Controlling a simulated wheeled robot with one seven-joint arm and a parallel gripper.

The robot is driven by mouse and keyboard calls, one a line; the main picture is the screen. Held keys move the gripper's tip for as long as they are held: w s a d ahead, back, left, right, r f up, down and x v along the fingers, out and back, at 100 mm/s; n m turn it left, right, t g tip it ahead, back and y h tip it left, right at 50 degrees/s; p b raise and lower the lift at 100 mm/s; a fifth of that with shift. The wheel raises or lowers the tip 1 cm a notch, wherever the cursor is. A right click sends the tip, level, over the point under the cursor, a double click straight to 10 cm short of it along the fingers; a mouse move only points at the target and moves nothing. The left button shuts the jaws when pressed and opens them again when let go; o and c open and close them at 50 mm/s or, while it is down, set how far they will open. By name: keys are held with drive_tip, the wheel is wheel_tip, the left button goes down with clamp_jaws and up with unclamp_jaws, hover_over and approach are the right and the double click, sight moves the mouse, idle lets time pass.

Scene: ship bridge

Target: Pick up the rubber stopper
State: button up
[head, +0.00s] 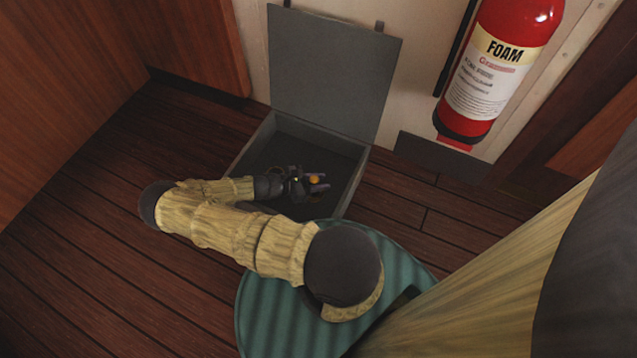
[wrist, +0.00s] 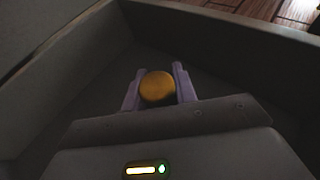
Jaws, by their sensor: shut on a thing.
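The rubber stopper (wrist: 157,87) is a small round orange-yellow piece. In the wrist view it sits between the two pale purple fingers of my gripper (wrist: 157,84), which are shut on it from both sides. In the head view the stopper (head: 315,180) shows as a small orange spot at the tip of my gripper (head: 318,183). My gripper is inside the grey open box (head: 349,186), over its dark floor. I cannot tell whether the stopper touches the box floor. Its underside is hidden.
The box's lid (head: 335,75) stands open against the wall behind it. Box walls (wrist: 70,52) rise around my gripper. A red foam extinguisher (head: 503,65) hangs on the wall at the upper right. The wooden floor (head: 90,240) at left is clear.

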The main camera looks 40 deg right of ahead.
wheel_tip(320, 180, up, 27)
drive_tip(key=p, duration=1.4)
drive_tip(key=shift+f, duration=0.15)
